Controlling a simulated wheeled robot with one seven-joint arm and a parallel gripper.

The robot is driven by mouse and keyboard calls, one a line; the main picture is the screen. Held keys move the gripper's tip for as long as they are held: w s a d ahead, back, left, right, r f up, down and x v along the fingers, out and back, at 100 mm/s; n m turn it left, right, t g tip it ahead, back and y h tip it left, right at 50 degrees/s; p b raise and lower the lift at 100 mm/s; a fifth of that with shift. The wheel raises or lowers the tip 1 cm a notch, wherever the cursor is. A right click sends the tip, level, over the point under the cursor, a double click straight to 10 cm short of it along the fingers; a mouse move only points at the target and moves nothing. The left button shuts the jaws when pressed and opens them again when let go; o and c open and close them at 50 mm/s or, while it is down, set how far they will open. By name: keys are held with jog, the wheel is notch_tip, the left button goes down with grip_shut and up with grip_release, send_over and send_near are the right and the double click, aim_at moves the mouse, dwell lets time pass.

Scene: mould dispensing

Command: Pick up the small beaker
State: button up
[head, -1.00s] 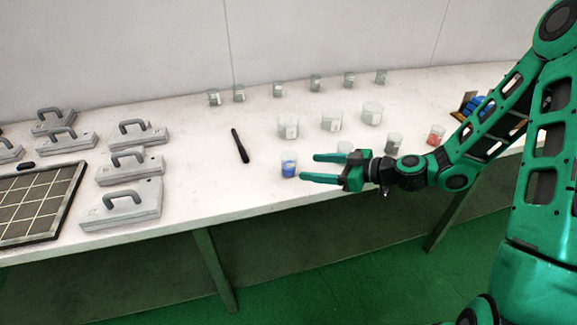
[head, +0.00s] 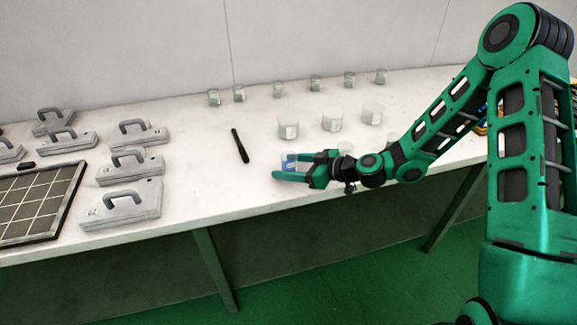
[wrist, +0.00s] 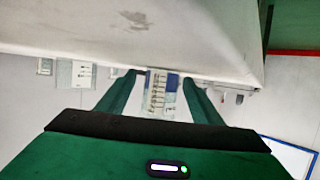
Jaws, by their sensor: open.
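A small clear beaker with blue in it (head: 289,163) stands upright near the table's front edge. My gripper (head: 279,167) is open, and its two fingers reach from the right to either side of this beaker, partly hiding it. In the wrist view, which is upside down, the beaker (wrist: 159,92) with printed markings and a blue patch shows between the two green fingers (wrist: 163,80). I cannot tell whether a finger touches it. Other small beakers to the right are mostly hidden behind my arm.
Several small beakers (head: 239,93) line the back. A black pen-like stick (head: 240,146) lies left of the blue beaker. Grey handled blocks (head: 121,205) and a gridded tray (head: 80,172) fill the left.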

aim_at(282, 155)
jog(key=c, duration=1.2)
jog(key=shift+o, duration=0.2)
jog(key=shift+r, duration=0.1)
jog(key=shift+r, duration=0.5)
jog(key=r, duration=0.3)
jog(key=shift+s+a+r, duration=0.15)
jog(key=shift+s+r, duration=0.05)
jog(key=shift+s, duration=0.05)
jog(key=s+a+r, duration=0.5)
jog(key=s+r, duration=0.1)
jog(key=s, duration=0.4)
notch_tip(282, 155, up, 10)
jog(key=shift+a+r, duration=0.15)
jog(key=shift+r, duration=0.1)
jog(key=shift+w, duration=0.15)
